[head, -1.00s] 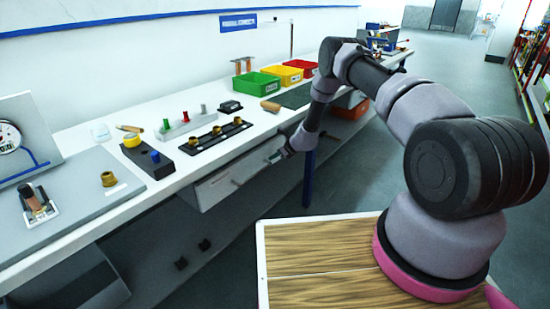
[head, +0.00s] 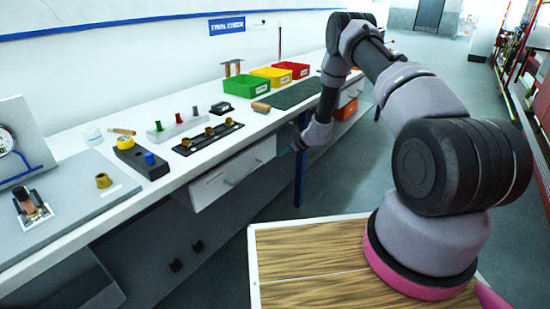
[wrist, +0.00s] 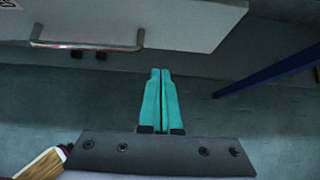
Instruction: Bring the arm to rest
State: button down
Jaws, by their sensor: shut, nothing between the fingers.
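My gripper (head: 286,152) hangs low beside the workbench, just right of the drawer front (head: 240,172). In the wrist view its two teal fingers (wrist: 160,72) are pressed together with nothing between them. They point over the floor, below the drawer. My arm reaches up from my base, bends at a high elbow and comes down along the bench's front edge. In the head view the gripper is small and partly hidden by the wrist.
The drawer's metal handle (wrist: 88,45) shows close by in the wrist view. A blue bench leg (wrist: 265,75) stands to the right. The bench top (head: 95,222) carries green (head: 246,87), yellow (head: 272,76) and red (head: 292,69) bins. Floor right of my arm is open.

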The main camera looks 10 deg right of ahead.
jog(key=s+a+r+n+y, duration=0.1)
jog(key=s+r+n, duration=0.15)
jog(key=r, duration=0.95)
jog(key=s+r+n, duration=0.1)
jog(key=r+n, duration=0.3)
jog(key=r, duration=0.8)
jog(key=s+r+n+g, duration=0.1)
jog(key=s+r+n, duration=0.2)
jog(key=s+r, duration=0.35)
jog(key=s+r+n, duration=0.3)
jog(key=r, duration=0.7)
jog(key=s+d+r+n+h, duration=0.1)
jog(key=s+d+r+n, duration=0.15)
jog(key=s+r, duration=0.45)
jog(key=s+d+r+n+h, duration=0.1)
jog(key=s+r+n, duration=0.25)
jog(key=s, duration=0.55)
jog(key=s+d+r+n+h, duration=0.1)
jog(key=s+d+n+h, duration=0.1)
jog(key=s, duration=0.5)
jog(key=s+d+r+n+t+h, duration=0.1)
jog(key=s+d, duration=0.3)
jog(key=s, duration=0.4)
jog(key=shift+r+n+t+h, duration=0.3)
jog(key=shift+n+h, duration=0.1)
jog(key=shift+n, duration=0.15)
jog(key=shift+s, duration=0.1)
